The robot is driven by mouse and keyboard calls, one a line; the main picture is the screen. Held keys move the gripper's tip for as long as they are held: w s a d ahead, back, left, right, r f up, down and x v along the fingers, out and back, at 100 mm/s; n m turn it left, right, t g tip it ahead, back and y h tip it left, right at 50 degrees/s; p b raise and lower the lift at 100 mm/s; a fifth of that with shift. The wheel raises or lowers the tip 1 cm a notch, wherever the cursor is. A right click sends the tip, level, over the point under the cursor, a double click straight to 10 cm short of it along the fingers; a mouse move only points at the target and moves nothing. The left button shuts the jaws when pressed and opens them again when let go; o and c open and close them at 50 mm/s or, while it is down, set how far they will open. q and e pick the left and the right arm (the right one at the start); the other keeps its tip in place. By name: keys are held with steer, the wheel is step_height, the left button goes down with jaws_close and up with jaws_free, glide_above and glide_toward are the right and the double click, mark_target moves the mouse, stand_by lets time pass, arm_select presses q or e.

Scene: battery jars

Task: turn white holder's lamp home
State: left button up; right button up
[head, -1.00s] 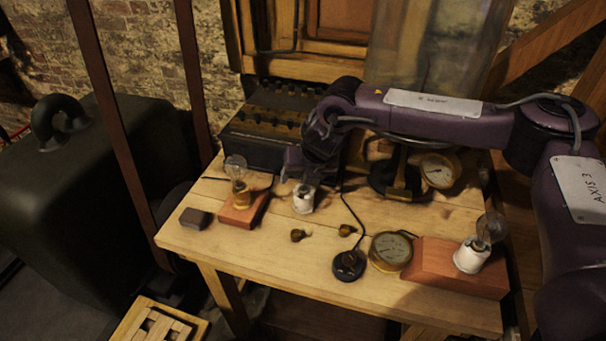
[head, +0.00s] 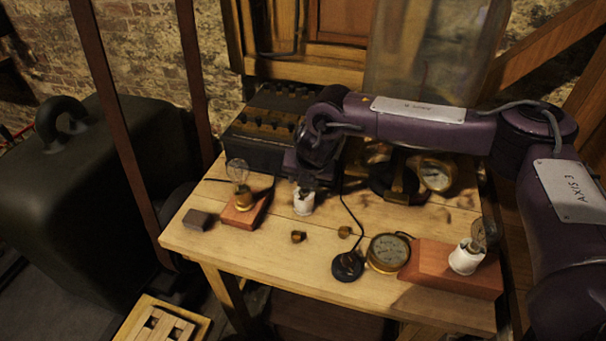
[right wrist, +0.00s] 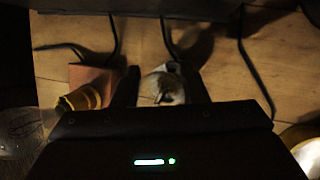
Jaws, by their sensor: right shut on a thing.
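The small white holder (head: 303,202) stands on the wooden table, below my right gripper (head: 305,181). In the right wrist view the white holder (right wrist: 172,72) shows between the two dark fingers of the right gripper (right wrist: 163,90). The gripper is shut on a clear glass lamp (right wrist: 163,96) seated over this holder. The lamp is faint and its base is hard to make out; in the head view the gripper hides it. How far the lamp is screwed in cannot be told. My left gripper is not in view.
A brass holder with a bulb on a red block (head: 243,209) stands close at left, beside a dark block (head: 197,220). Another white holder (head: 467,257) with a bulb is at right. A gauge (head: 388,253), black knob (head: 347,266) and brass pieces (head: 298,237) lie in front.

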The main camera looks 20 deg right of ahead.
steer(key=shift+r+m+h+p, duration=0.1)
steer(key=shift+m+h+p, duration=0.6)
steer(key=shift+m+p, duration=0.8)
steer(key=shift+d+m, duration=0.1)
steer(key=shift+m, duration=0.2)
steer(key=shift+s+m+h+p, duration=0.1)
steer(key=shift+m+h+p, duration=0.25)
steer(key=shift+p, duration=0.45)
steer(key=shift+s+d+m+g+h+p, duration=0.1)
steer(key=shift+m+g+h+p, duration=0.3)
steer(key=shift+m+p, duration=0.85)
steer(key=shift+d+m+g+h+p, duration=0.1)
steer(key=shift+m+g+h+p, duration=0.25)
steer(key=shift+m+p, duration=1.15)
steer(key=shift+m, duration=0.1)
